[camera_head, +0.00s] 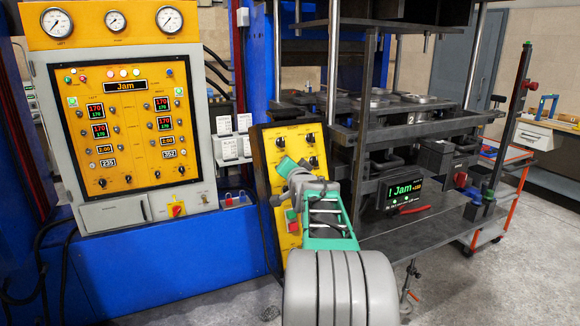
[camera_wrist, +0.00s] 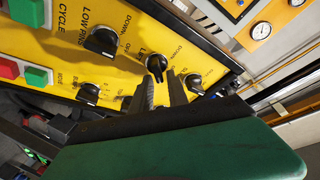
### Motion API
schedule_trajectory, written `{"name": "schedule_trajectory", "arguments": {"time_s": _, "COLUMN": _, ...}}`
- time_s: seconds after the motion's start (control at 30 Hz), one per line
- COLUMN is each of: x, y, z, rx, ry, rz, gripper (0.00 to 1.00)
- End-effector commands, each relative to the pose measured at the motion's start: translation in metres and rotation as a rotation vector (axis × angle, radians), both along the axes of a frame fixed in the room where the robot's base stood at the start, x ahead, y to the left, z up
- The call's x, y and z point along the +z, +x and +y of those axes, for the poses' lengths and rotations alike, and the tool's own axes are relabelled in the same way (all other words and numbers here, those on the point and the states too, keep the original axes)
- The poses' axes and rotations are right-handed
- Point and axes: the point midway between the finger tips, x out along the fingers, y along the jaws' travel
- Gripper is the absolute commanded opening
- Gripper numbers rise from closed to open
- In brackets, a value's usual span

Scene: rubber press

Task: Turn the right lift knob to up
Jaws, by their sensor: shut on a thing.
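The yellow control panel (camera_head: 262,150) stands in the middle of the head view, with black rotary knobs near its top. In the wrist view, a small black knob (camera_wrist: 157,64) lies between the tips of my gripper (camera_wrist: 160,80), which is shut on it. Another small knob (camera_wrist: 194,84) is just to the right, near a "DOWN" label. In the head view, my gripper (camera_head: 292,170) is at the panel and its fingertips are hidden.
A larger black knob (camera_wrist: 101,40), another knob (camera_wrist: 88,94) and red and green buttons (camera_wrist: 35,75) sit left of my fingers. The press (camera_head: 400,115) stands close on the right, with a display (camera_head: 408,189) reading "Jam". A gauge cabinet (camera_head: 125,125) is at left.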

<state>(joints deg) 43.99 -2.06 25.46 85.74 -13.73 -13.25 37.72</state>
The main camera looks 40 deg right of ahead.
Motion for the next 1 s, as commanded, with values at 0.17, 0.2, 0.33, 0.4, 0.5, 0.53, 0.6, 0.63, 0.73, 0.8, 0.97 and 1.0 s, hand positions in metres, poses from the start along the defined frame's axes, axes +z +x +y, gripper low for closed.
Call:
{"name": "schedule_trajectory", "arguments": {"time_s": 0.17, "x": -0.006, "y": 0.000, "z": 0.000, "rx": -0.002, "ry": 0.016, "rz": 0.006, "gripper": 0.00}}
{"name": "schedule_trajectory", "arguments": {"time_s": 0.2, "x": -0.006, "y": 0.000, "z": 0.000, "rx": -0.002, "ry": 0.016, "rz": 0.006, "gripper": 0.00}}
{"name": "schedule_trajectory", "arguments": {"time_s": 0.33, "x": -0.007, "y": 0.000, "z": 0.000, "rx": -0.003, "ry": 0.016, "rz": 0.007, "gripper": 0.00}}
{"name": "schedule_trajectory", "arguments": {"time_s": 0.4, "x": -0.007, "y": 0.000, "z": 0.000, "rx": -0.002, "ry": 0.016, "rz": 0.008, "gripper": 0.00}}
{"name": "schedule_trajectory", "arguments": {"time_s": 0.5, "x": -0.007, "y": 0.000, "z": 0.000, "rx": -0.002, "ry": 0.016, "rz": 0.007, "gripper": 0.27}}
{"name": "schedule_trajectory", "arguments": {"time_s": 0.53, "x": -0.006, "y": 0.000, "z": 0.000, "rx": -0.002, "ry": 0.015, "rz": 0.007, "gripper": 0.29}}
{"name": "schedule_trajectory", "arguments": {"time_s": 0.6, "x": -0.006, "y": 0.000, "z": 0.000, "rx": -0.002, "ry": 0.015, "rz": 0.005, "gripper": 0.32}}
{"name": "schedule_trajectory", "arguments": {"time_s": 0.63, "x": -0.005, "y": 0.000, "z": 0.000, "rx": -0.002, "ry": 0.013, "rz": 0.005, "gripper": 0.32}}
{"name": "schedule_trajectory", "arguments": {"time_s": 0.73, "x": -0.004, "y": 0.000, "z": 0.000, "rx": -0.002, "ry": 0.012, "rz": 0.003, "gripper": 0.32}}
{"name": "schedule_trajectory", "arguments": {"time_s": 0.8, "x": -0.003, "y": 0.000, "z": 0.000, "rx": -0.002, "ry": 0.012, "rz": 0.002, "gripper": 0.32}}
{"name": "schedule_trajectory", "arguments": {"time_s": 0.97, "x": -0.002, "y": -0.015, "z": 0.009, "rx": -0.002, "ry": 0.009, "rz": 0.000, "gripper": 0.32}}
{"name": "schedule_trajectory", "arguments": {"time_s": 1.0, "x": -0.002, "y": -0.022, "z": 0.013, "rx": -0.002, "ry": 0.009, "rz": 0.000, "gripper": 0.32}}
